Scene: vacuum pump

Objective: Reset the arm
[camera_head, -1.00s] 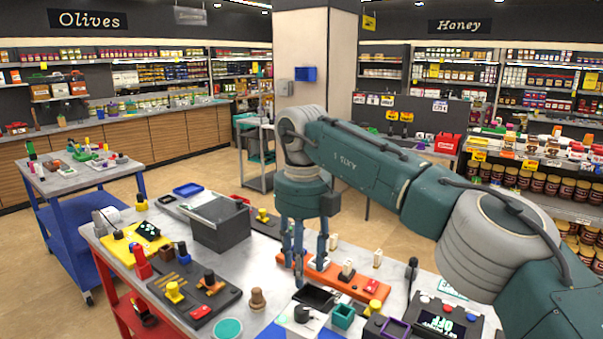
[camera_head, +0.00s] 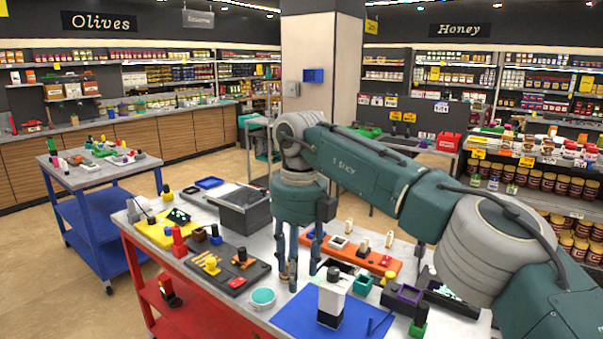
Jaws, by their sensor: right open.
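My right gripper (camera_head: 300,272) hangs from the teal right arm (camera_head: 370,170), pointing down over the work table. Its fingers are apart with nothing between them. It is left of the orange board (camera_head: 350,256) and behind a white and black device (camera_head: 331,300) that stands on a blue mat (camera_head: 296,320). I cannot tell the fingertips' exact height above the table. My left gripper is not in view. Part of the table behind the right arm is hidden.
The red-framed table is crowded: a grey bin (camera_head: 246,212), a yellow board (camera_head: 165,232), a dark board with knobs (camera_head: 228,268) and a teal round lid (camera_head: 263,297). A blue cart (camera_head: 90,210) stands left. Open floor lies between the cart and the shelves.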

